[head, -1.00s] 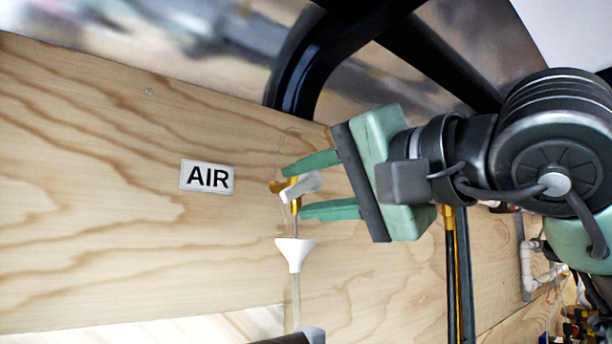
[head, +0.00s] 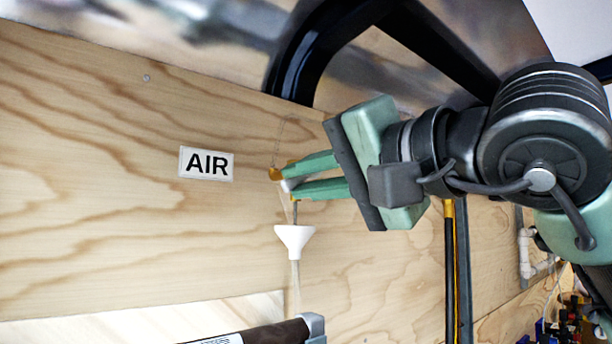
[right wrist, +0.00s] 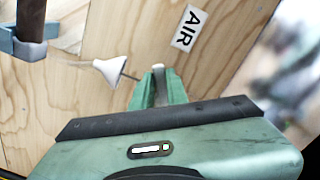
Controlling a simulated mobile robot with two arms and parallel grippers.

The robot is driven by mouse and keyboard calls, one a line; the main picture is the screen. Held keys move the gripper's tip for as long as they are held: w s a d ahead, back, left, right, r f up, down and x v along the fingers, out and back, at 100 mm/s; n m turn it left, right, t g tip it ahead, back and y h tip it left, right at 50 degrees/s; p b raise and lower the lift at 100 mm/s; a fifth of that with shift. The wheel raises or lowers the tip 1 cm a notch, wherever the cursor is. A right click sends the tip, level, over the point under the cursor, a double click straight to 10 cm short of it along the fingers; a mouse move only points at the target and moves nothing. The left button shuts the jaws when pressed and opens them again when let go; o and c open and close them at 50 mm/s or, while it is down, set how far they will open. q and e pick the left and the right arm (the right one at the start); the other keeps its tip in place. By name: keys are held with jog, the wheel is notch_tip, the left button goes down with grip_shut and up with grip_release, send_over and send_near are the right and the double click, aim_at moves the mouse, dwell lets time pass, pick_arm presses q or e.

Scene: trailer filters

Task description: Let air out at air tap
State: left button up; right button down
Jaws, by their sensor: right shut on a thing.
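The air tap (head: 275,174) is a small brass fitting on the plywood wall, right of the AIR label (head: 206,163). Its white handle (head: 289,185) shows only at the fingertips; the rest is hidden by the fingers. My right gripper (head: 291,180) reaches in from the right and is shut on the handle. In the right wrist view its green fingers (right wrist: 158,82) are close together, with a bit of white at the tips. A white funnel (head: 294,240) stands just below the tap, under a thin spout, with a clear tube beneath it. My left gripper is not in view.
A dark cylinder with a grey end (head: 312,325) lies below the funnel. A black curved frame (head: 300,60) is above my right arm. A vertical black and yellow post (head: 456,270) stands right of the tap. The wall left of the label is clear.

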jog(key=shift+w+d+f+n+p, duration=0.2)
jog(key=shift+w+d+f+n, duration=0.1)
jog(key=shift+n, duration=1.25)
jog(key=shift+w+d+f+n+p, duration=0.15)
jog(key=shift+d+f+n, duration=0.1)
jog(key=shift+n, duration=1.25)
jog(key=shift+w+d+f+n+p, duration=0.2)
jog(key=shift+w+d+f+n, duration=0.1)
jog(key=shift+n, duration=1.25)
jog(key=c, duration=1.4)
grip_release()
jog(key=shift+d, duration=0.1)
jog(key=shift+s, duration=0.1)
